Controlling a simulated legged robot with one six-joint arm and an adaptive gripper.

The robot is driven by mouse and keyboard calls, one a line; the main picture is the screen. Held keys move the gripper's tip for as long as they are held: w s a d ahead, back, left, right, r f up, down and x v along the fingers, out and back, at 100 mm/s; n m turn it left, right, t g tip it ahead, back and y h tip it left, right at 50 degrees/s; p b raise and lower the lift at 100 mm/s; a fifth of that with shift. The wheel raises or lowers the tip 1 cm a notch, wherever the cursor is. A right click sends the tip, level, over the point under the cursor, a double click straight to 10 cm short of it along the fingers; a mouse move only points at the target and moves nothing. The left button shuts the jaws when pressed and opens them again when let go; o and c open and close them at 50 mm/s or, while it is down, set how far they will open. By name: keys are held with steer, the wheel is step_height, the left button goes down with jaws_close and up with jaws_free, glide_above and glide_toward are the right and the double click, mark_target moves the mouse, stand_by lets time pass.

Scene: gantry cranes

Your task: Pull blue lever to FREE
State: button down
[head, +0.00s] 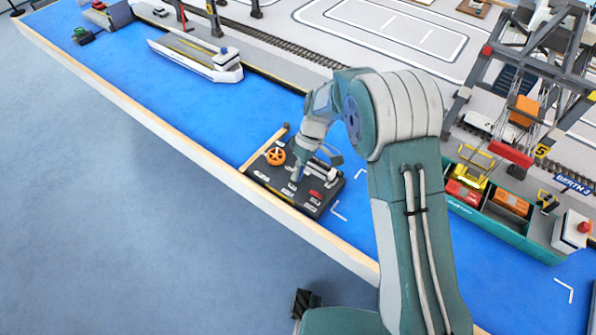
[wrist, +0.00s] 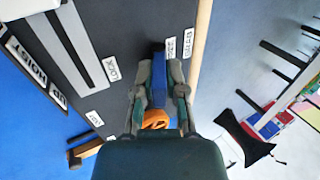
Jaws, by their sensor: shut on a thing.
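The dark control panel (head: 262,172) lies on the blue surface by the wooden edge. My gripper (head: 296,178) reaches down onto the middle of it. In the wrist view my gripper (wrist: 162,78) is shut on the blue lever (wrist: 176,73), whose blue shows between and just beyond the fingers. The fingers hide much of the lever. Small white labels (wrist: 187,44) stand beside the lever's far end, too small to read surely. An orange handwheel (head: 275,156) is on the panel left of my gripper; part of it shows under the fingers in the wrist view (wrist: 155,119).
A red control (head: 315,195) sits on the panel right of my gripper. A slotted track (wrist: 72,45) with a LOCK label (wrist: 113,69) is left in the wrist view. A wooden rim (head: 150,118) edges the blue surface. A crane (head: 500,100) and container barge (head: 480,213) stand right.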

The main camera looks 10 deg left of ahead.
steer(key=shift+t, duration=0.3)
steer(key=t, duration=0.1)
steer(key=t+h, duration=0.1)
steer(key=s+t, duration=0.1)
steer(key=t, duration=0.1)
steer(key=shift+s+a+r+h, duration=0.1)
steer(key=shift+a+h, duration=0.15)
steer(key=shift+h, duration=0.15)
steer(key=t, duration=0.1)
steer(key=s+t+h, duration=0.1)
steer(key=t, duration=0.1)
steer(key=shift+a, duration=0.2)
steer(key=shift+s+f+t+h, duration=0.2)
steer(key=shift+t+h, duration=0.4)
steer(key=shift+t, duration=0.5)
steer(key=shift+f+t, duration=0.1)
steer(key=shift+t, duration=0.2)
steer(key=c, duration=0.7)
jaws_free()
steer(key=shift+a, duration=0.1)
